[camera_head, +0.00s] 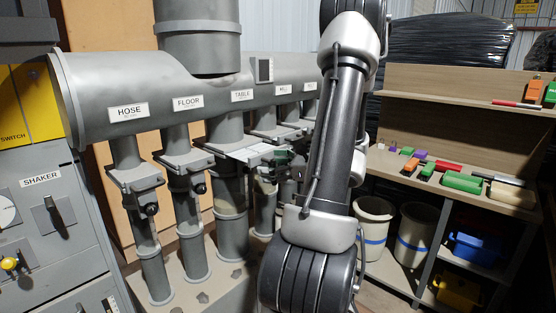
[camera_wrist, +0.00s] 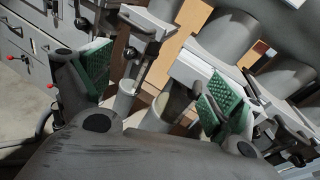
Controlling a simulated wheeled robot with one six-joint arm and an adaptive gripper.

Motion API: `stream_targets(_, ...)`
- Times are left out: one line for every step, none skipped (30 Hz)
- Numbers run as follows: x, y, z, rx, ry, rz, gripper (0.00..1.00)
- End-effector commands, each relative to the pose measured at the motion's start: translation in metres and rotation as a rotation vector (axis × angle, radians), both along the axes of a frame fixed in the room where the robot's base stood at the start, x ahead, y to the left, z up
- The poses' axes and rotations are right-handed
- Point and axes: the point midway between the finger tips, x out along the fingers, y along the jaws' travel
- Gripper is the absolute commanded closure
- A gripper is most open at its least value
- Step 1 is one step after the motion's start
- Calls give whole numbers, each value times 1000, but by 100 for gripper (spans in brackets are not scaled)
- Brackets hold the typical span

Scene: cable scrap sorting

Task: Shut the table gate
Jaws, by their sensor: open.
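The table gate (camera_head: 238,151) is the grey slide gate below the TABLE label (camera_head: 242,95) on the big grey duct. Its light flat plate reaches out to the right of its pipe, toward my gripper (camera_head: 280,160). My gripper is partly hidden behind my arm. In the wrist view my gripper (camera_wrist: 158,88) is open, its two green pads wide apart, with nothing held between them. A pale-edged grey gate housing (camera_wrist: 193,75) shows close to the right pad; I cannot tell if they touch. The gate's knob is not clear in either view.
The hose gate (camera_head: 135,178) and floor gate (camera_head: 186,160) stand to the left, each with a black knob. More gates and pipes crowd close on the right. A grey cabinet (camera_head: 45,225) is at far left. A wooden shelf (camera_head: 450,120) and bins stand at right.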

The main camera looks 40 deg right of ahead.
Motion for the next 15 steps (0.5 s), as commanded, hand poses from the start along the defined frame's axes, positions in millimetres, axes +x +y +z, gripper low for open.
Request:
stream_targets(-4,-31,-8,64,-21,-98,8)
stream_targets(-6,-45,-11,94,-34,-145,8)
stream_targets(-9,-62,-14,124,-50,-196,8)
stream_targets(-11,-72,-16,143,-61,-228,8)
stream_targets(-12,-79,-17,156,-69,-252,8)
stream_targets(-13,-87,-19,171,-77,-277,8)
stream_targets(-13,-91,-20,178,-80,-288,8)
stream_targets(-11,-93,-20,182,-84,-297,8)
stream_targets(-8,-94,-20,185,-86,-301,8)
stream_targets(-4,-94,-20,185,-87,-302,8)
stream_targets(1,-94,-20,185,-87,-301,8)
stream_targets(8,-93,-20,184,-87,-299,8)
stream_targets(13,-92,-20,184,-86,-298,8)
stream_targets(19,-91,-20,184,-86,-298,8)
stream_targets(26,-91,-20,183,-85,-298,8)
